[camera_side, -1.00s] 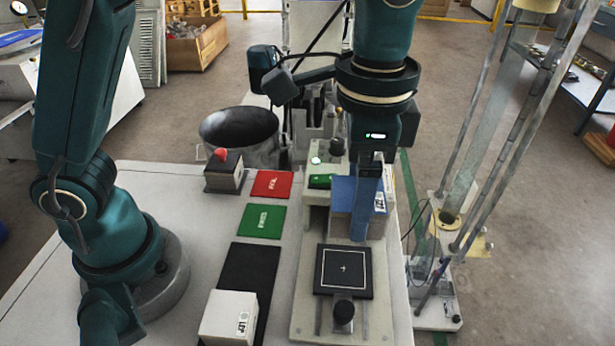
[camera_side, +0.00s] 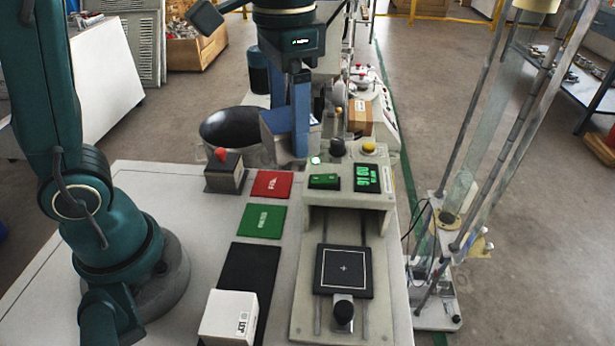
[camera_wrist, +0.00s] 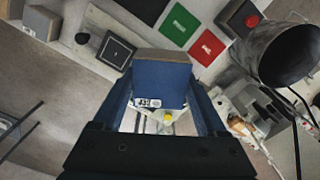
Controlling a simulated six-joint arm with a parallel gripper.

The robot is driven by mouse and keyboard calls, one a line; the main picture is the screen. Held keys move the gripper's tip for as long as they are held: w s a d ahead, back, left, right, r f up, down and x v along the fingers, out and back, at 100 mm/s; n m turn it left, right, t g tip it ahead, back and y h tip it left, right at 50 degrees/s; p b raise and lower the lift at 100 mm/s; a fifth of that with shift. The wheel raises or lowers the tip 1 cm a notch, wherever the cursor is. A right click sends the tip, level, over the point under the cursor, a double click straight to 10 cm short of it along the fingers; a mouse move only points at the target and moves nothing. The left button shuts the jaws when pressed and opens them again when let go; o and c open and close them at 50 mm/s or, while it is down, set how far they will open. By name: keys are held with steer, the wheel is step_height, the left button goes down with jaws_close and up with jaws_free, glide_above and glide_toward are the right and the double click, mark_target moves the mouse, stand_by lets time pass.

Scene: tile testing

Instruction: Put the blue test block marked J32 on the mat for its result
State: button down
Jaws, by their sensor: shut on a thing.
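My gripper (camera_side: 297,140) is shut on the blue test block (camera_side: 277,122) and holds it up, behind the red mat in the side view. The wrist view shows the block (camera_wrist: 160,82) between both fingers, with a small white label that looks like J32. The red mat (camera_side: 271,184), with white lettering like FAIL, and the green mat (camera_side: 263,221), like PASS, lie bare on the table. The tester's display (camera_side: 367,178) is lit with green characters, too small to read surely.
A dark round bin (camera_side: 225,126) stands behind the table, left of the held block. A red-button box (camera_side: 221,165) stands left of the red mat. A white block (camera_side: 229,317) sits on a black mat (camera_side: 248,270). The tester's square plate (camera_side: 343,270) is empty.

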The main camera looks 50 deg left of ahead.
steer(key=s+a+f+n, duration=0.1)
steer(key=s+a+n, duration=0.25)
steer(key=a, duration=0.25)
steer(key=shift+w+d+f, duration=0.1)
steer(key=shift+f, duration=2.55)
steer(key=shift+w+d+f, duration=0.1)
steer(key=shift+d+f, duration=0.05)
steer(key=shift+f, duration=2.5)
steer(key=shift+w+d+f, duration=0.1)
steer(key=shift+f, duration=2.55)
steer(key=shift+f, duration=0.25)
jaws_free()
steer(key=shift+r, duration=3)
